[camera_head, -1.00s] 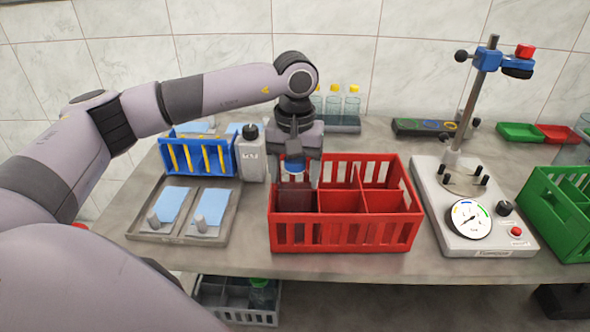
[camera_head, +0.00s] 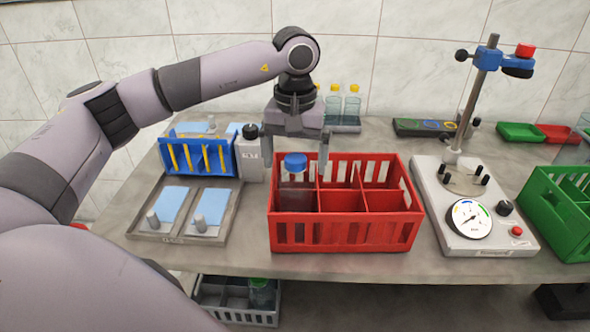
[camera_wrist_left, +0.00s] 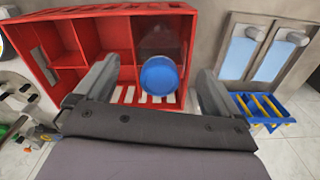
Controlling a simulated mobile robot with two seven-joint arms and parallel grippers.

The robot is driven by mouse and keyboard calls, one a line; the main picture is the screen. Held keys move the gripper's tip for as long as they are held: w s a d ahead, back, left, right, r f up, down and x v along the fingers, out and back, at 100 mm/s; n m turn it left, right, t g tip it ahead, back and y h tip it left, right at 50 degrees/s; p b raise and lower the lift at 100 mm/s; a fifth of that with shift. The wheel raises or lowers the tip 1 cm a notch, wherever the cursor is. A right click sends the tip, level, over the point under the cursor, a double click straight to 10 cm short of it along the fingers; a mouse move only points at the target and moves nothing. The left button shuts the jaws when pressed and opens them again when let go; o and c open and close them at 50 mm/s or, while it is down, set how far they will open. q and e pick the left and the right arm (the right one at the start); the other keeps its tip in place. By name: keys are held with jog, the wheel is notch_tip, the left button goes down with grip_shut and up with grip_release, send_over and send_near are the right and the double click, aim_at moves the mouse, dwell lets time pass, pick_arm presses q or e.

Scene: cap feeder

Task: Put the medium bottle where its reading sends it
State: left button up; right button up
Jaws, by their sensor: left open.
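A bottle with a blue cap (camera_head: 295,160) and a dark lower body (camera_head: 293,192) stands upright in the front left compartment of the red crate (camera_head: 345,236). In the left wrist view its blue cap (camera_wrist_left: 160,75) lies between the open fingers, apart from both. My right gripper is not in view.
A green crate (camera_head: 560,215) stands at the right edge. Yellow-capped bottles (camera_head: 343,105) stand behind. The tester's post (camera_head: 478,100) rises tall. Small green and red trays (camera_head: 520,132) lie back right.

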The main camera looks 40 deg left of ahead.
pick_arm(q)
notch_tip(320, 180, up, 9)
jog(key=shift+f, duration=0.15)
dwell(0.6)
